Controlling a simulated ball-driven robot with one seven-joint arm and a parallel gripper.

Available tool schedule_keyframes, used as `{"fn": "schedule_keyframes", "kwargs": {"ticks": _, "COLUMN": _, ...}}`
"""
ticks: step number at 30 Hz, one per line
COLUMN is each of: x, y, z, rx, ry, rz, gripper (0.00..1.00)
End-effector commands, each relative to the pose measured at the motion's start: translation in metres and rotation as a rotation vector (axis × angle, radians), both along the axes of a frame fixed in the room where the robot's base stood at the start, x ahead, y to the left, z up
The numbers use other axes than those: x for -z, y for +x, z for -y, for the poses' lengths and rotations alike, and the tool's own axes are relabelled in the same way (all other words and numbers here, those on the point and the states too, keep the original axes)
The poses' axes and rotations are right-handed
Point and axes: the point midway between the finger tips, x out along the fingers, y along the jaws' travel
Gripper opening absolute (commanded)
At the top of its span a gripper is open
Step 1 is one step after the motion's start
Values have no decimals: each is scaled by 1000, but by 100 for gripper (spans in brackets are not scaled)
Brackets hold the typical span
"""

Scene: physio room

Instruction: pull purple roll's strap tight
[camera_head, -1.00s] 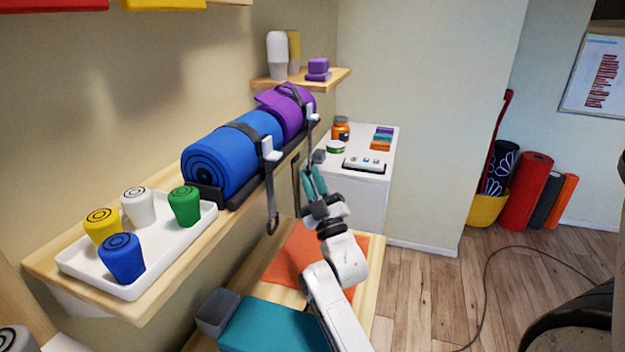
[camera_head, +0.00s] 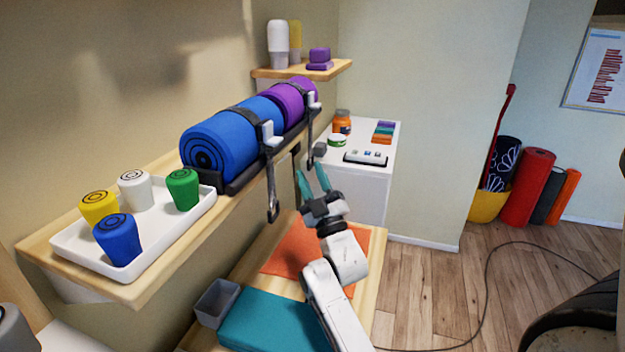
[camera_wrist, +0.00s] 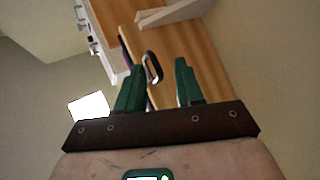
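The purple roll (camera_head: 291,96) lies at the far end of the wall shelf, behind the blue roll (camera_head: 232,137), in a dark cradle. Its dark strap (camera_head: 309,135) lies close over it, passes a white buckle (camera_head: 312,101) and hangs down in front, ending in a loop. My gripper (camera_head: 311,170) has its teal fingers spread, just below and around the height of the strap's end. In the wrist view, the strap's loop (camera_wrist: 153,67) shows between the open fingers (camera_wrist: 157,78), and neither finger appears to grip it.
The blue roll's strap (camera_head: 271,185) hangs to the left of my gripper. A white tray (camera_head: 150,255) with several coloured cups sits at the shelf's near end. A white cabinet (camera_head: 362,185) stands behind. A wooden bench (camera_head: 365,270) lies below; open floor is on the right.

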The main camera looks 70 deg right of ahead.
Motion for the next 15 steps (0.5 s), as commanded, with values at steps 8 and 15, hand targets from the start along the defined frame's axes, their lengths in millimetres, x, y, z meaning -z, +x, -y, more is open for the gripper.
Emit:
{"fn": "schedule_keyframes", "kwargs": {"ticks": 8, "x": 11, "y": -14, "z": -15, "rx": -3, "ry": 2, "rz": -3, "gripper": 37}}
{"fn": "schedule_keyframes", "kwargs": {"ticks": 15, "x": 11, "y": -53, "z": -49, "rx": -2, "ry": 2, "rz": -3, "gripper": 37}}
